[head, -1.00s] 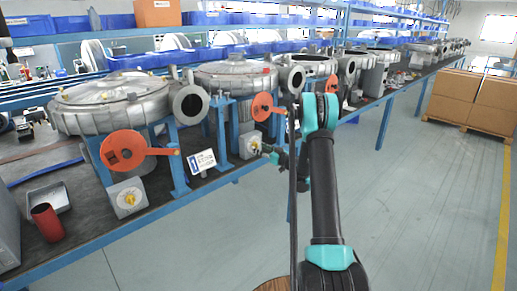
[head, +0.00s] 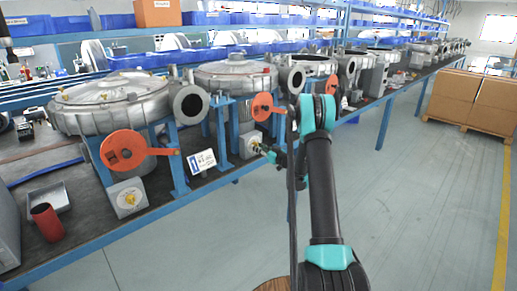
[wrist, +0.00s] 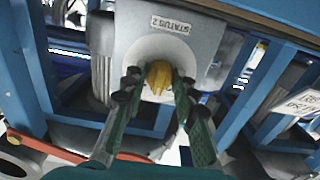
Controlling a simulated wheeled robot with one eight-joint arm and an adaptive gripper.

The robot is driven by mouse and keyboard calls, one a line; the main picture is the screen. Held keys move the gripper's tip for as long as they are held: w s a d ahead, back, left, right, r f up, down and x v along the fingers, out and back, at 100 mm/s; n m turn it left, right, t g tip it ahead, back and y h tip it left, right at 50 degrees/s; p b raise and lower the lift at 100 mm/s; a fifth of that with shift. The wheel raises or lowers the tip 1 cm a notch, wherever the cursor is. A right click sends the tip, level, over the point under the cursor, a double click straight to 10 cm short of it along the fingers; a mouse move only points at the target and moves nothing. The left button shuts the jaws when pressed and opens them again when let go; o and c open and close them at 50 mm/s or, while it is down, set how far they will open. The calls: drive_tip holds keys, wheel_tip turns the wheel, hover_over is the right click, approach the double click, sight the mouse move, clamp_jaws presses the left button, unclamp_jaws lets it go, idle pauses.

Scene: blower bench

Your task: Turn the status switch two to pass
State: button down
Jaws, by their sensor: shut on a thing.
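The status switch two is a grey box (wrist: 195,42) with a "STATUS 2" label (wrist: 171,24) and a yellow knob (wrist: 159,78) in a round pale plate. In the wrist view my gripper (wrist: 157,85) has its two fingers on either side of the knob, shut on it. In the head view the switch box (head: 246,148) sits under the second blower, and my gripper (head: 262,149) reaches it from the right. The knob's pointing direction is hard to read between the fingers. Any pass mark is not legible.
Another switch box (head: 128,198) with a yellow knob stands at left, below an orange lever (head: 125,150). A second orange lever (head: 263,106) is just above my gripper. A white sign (head: 202,161) stands on the bench to the left.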

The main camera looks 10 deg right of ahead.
drive_tip(key=shift+m, duration=4.4)
drive_tip(key=c, duration=1.2)
unclamp_jaws()
drive_tip(key=v, duration=1.2)
drive_tip(key=shift+s, duration=0.1)
